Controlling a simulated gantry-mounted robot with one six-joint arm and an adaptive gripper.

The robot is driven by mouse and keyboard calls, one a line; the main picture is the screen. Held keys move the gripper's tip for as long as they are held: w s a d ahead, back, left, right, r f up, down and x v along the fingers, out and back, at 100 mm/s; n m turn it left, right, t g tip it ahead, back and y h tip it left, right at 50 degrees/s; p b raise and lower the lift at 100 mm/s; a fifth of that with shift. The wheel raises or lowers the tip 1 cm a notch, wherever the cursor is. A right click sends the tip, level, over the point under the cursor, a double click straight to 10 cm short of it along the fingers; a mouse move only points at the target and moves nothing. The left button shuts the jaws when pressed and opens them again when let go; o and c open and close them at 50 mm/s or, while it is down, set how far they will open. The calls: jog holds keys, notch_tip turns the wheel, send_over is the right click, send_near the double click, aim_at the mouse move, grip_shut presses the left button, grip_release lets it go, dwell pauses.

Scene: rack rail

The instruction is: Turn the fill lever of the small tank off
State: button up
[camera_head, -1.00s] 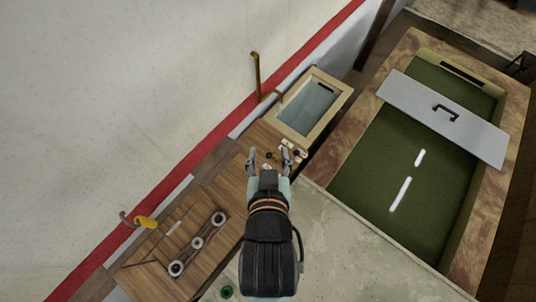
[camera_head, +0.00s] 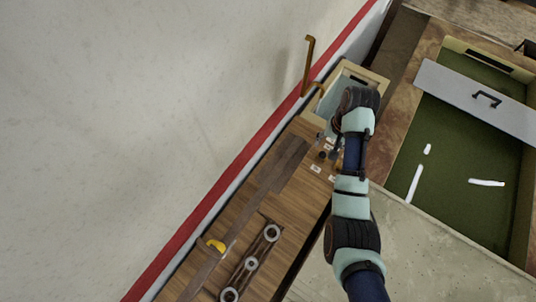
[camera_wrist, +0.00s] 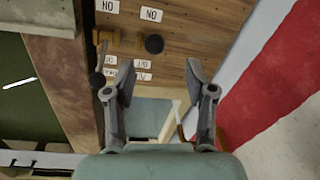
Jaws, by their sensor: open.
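The small tank (camera_head: 378,79) has a pale wooden rim and stands against the wall in the head view; my arm covers part of it. In the wrist view its inside (camera_wrist: 150,116) shows between my fingers. Two levers with black knobs sit on the wooden panel beside it. One knob (camera_wrist: 154,44) lies between the ON and OFF labels, ahead of my fingertips. The other knob (camera_wrist: 97,80) is left of my left finger, near the OFF labels. I cannot tell which is the fill lever. My gripper (camera_wrist: 160,77) is open and empty, with no visible contact.
A brown pipe (camera_head: 308,65) rises by the small tank. A large green-floored tank (camera_head: 455,165) with a grey handled lid (camera_head: 480,97) is at the right. A yellow-handled lever (camera_head: 216,246) and several round fittings (camera_head: 251,264) are on the wooden counter. The pale wall borders the left.

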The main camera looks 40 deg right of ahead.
aim_at(324, 153)
jog(key=shift+s+d+f, duration=0.1)
jog(key=shift+f, duration=0.15)
jog(key=shift+s+f, duration=0.2)
jog(key=shift+f, duration=0.15)
jog(key=f, duration=0.7)
jog(key=shift+w, duration=0.3)
grip_shut()
